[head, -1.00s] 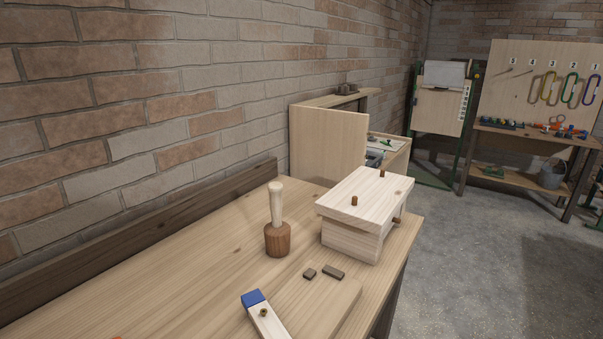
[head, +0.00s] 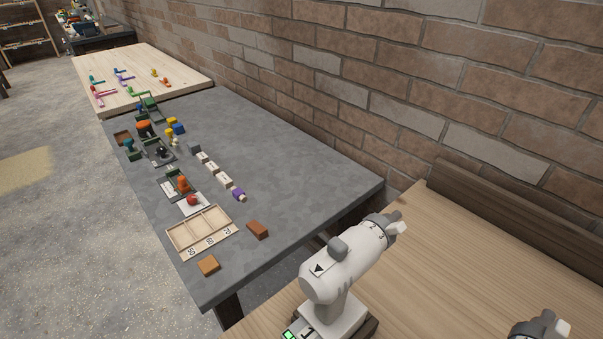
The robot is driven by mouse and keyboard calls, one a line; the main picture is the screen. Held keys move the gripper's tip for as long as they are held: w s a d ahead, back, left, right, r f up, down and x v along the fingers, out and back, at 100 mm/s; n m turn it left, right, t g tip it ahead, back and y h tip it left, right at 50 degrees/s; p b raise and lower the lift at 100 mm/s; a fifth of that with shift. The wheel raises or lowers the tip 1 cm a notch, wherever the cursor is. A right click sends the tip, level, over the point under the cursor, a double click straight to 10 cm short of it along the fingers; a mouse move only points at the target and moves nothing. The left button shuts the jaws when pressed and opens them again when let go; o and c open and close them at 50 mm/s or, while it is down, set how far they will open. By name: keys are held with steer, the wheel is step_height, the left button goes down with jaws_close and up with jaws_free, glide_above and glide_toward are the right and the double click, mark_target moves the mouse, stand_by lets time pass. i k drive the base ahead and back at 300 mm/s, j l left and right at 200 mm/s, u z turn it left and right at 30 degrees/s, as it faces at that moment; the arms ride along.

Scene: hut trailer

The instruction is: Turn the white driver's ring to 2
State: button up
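A white driver (head: 343,268) stands upright on its battery foot on the wooden bench, near the bottom right of the head view. Its nose points up and to the right. A ring (head: 376,232) with dark digits circles the front of its body; a 2 and a 3 seem to show, but which digit is set I cannot tell. A black triangle mark is on its body.
The wooden bench (head: 440,270) has clear room right of the driver. A grey table (head: 285,165) beyond holds a divided wooden tray (head: 200,232), blocks and small tools. A brick wall runs along the right.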

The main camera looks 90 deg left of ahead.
mark_target(391, 230)
steer(key=u, duration=1.55)
steer(key=j, duration=0.1)
